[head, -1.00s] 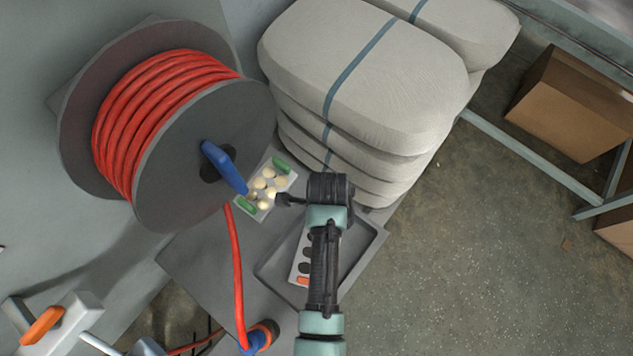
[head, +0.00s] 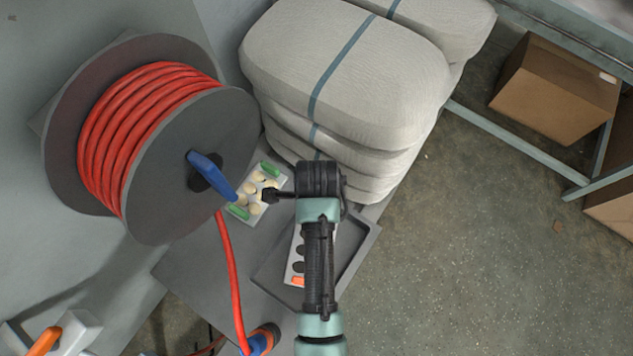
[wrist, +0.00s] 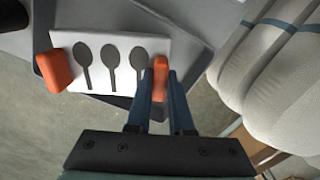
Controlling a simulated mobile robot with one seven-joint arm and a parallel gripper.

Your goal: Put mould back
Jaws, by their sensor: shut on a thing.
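The mould (wrist: 110,66) is a white plate with dark spoon-shaped hollows and an orange block at each end. My gripper (wrist: 160,78) is shut on its right-hand orange block (wrist: 160,72) in the wrist view. In the head view the mould (head: 298,262) shows only in part, left of my arm, with one orange end low down. My arm hides its other side, and the fingertips are hidden there too. The mould lies over the grey tray (head: 364,246); I cannot tell whether it touches it. The tray also shows below the mould in the wrist view (wrist: 118,101).
A plate with green ends and pale round pieces (head: 258,193) lies above the tray. A reel of red cable (head: 150,135) stands at left, its cable hanging beside the tray. Stacked pale sacks (head: 345,80) rise behind my gripper. Open floor (head: 480,250) lies at right.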

